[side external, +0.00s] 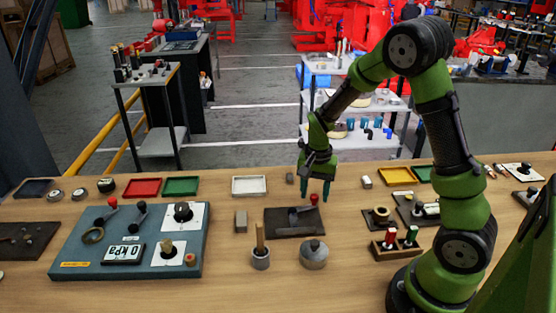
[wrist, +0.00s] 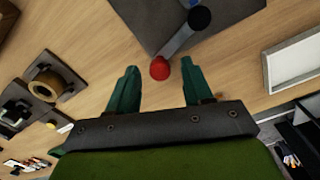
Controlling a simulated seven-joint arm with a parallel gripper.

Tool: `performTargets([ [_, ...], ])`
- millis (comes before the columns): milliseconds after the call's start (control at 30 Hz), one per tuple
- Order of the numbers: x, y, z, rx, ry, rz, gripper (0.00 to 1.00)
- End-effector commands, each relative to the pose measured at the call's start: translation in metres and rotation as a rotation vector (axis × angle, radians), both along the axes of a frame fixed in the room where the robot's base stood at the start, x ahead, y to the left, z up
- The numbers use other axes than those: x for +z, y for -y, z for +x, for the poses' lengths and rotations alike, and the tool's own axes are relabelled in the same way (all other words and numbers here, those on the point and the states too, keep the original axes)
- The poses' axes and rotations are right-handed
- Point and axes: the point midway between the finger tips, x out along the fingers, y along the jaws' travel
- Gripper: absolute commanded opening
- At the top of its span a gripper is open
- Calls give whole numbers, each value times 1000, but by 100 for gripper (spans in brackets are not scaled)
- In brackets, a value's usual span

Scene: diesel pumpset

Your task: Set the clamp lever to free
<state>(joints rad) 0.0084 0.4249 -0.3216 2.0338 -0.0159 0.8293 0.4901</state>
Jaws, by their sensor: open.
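A lever with a red ball knob (side external: 314,198) stands on a dark flat plate (side external: 283,231) in the middle of the table. Its grey arm (wrist: 180,43) runs from the knob toward a dark round pivot in the wrist view. My gripper (side external: 316,196) points down at the knob, fingers apart. In the wrist view, the red knob (wrist: 160,68) shows between the fingertips of my gripper (wrist: 161,72), with a gap on each side. I cannot tell whether either finger touches it. No label for the lever's positions is readable.
A blue-grey panel (side external: 70,255) with red- and black-knobbed levers and a display stands at left. A round lidded pot (side external: 314,254) and a cup with a wooden handle (side external: 260,258) stand in front of the plate. A white tray (side external: 249,186) lies behind.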

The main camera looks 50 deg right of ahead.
Motion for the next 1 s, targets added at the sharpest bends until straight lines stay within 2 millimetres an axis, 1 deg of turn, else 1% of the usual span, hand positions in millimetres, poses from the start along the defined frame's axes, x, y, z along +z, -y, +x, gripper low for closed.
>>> performTargets([
  [67, 4, 0, 1, 1, 3, -1, 50],
  [167, 17, 0, 1, 1, 6, -1, 50],
  [267, 37, 0, 2, 2, 8, -2, 50],
  [600, 120, 0, 1, 0, 7, -1, 50],
  [700, 140, 0, 1, 0, 7, -1, 50],
  [833, 157, 0, 1, 1, 4, -1, 50],
  [1000, 168, 0, 0, 0, 2, 0, 50],
])
